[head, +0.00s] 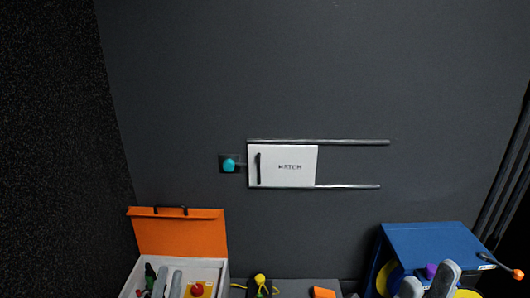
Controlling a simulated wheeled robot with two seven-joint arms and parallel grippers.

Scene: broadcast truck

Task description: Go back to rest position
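The task names no object besides my arms. My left gripper (168,284) shows at the bottom left, in front of or over the white box with the orange lid. Its two grey fingers stand a little apart with nothing visible between them. My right gripper (429,284) shows at the bottom right, in front of the blue case. Its two grey fingers are apart, and I see nothing held between them. The rest of both arms is below the picture or hidden.
The white box (222,284) has its orange lid (180,236) raised. The blue case (432,243) stands at right. A white hatch panel (298,168) sits between two rails on the dark wall, beside a cyan knob (229,165). An orange item (323,293) lies at the bottom middle.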

